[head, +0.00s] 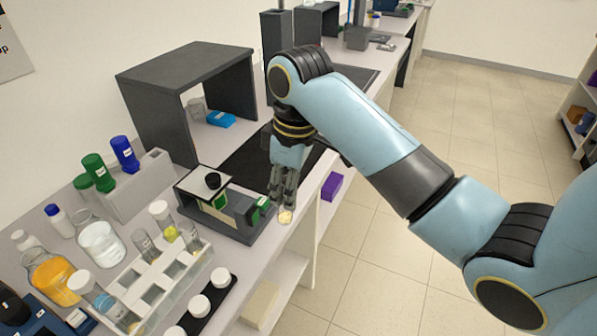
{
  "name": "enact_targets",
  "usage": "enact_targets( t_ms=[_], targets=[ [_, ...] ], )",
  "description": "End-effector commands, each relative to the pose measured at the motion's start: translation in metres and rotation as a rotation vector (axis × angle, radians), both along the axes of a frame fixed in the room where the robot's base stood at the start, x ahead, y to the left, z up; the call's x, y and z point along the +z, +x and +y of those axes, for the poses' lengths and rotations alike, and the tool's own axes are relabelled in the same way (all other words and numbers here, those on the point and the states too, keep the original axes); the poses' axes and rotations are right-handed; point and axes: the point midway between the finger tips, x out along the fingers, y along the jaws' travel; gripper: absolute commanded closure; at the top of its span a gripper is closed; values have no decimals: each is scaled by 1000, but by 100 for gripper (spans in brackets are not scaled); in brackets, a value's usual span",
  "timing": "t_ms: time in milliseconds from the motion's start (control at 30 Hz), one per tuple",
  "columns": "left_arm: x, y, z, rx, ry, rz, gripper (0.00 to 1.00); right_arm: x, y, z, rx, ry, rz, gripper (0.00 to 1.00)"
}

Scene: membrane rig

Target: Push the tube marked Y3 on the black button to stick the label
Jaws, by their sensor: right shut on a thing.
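My right gripper (284,202) points down at the front edge of the bench, beside the right end of a dark grey device. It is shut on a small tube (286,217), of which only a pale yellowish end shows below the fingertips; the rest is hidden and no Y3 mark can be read. The device (240,232) has a white top plate with a round black button-like knob (213,181) and green parts. The knob is left of my gripper. I cannot tell whether the tube touches the device. My left gripper is not in view.
A white rack (150,290) with several tubes and a black holder (208,305) with white-capped tubes stand in front left. Beakers and bottles crowd the left. A dark grey open box (185,62) stands behind, beside a bare black mat (245,160).

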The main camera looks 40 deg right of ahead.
Motion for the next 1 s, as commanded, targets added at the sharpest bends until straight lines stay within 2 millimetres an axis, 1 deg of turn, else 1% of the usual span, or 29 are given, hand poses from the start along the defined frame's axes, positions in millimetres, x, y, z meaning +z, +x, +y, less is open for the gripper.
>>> enact_targets(
  t_ms=[67, 133, 300, 400, 500, 667, 733, 833, 1000],
  targets=[
    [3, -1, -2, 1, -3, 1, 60, -1, -4, 8, -1, 8, -9, 89],
    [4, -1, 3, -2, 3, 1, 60, -3, -6, 11, 0, 10, -18, 89],
    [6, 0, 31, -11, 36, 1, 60, -10, -4, 12, 2, 13, -29, 89],
    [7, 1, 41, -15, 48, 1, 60, -19, -1, 14, 2, 14, -27, 89],
    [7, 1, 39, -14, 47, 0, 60, -29, 2, 15, 1, 14, -27, 89],
    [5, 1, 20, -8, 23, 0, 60, -45, 9, 18, 3, 13, -28, 89],
    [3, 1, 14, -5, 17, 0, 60, -43, 17, 21, 3, 15, -31, 89],
    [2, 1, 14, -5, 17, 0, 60, -43, 24, 24, 3, 13, -29, 89],
    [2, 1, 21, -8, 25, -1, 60, -43, 32, 27, 3, 13, -29, 89]
  ],
)
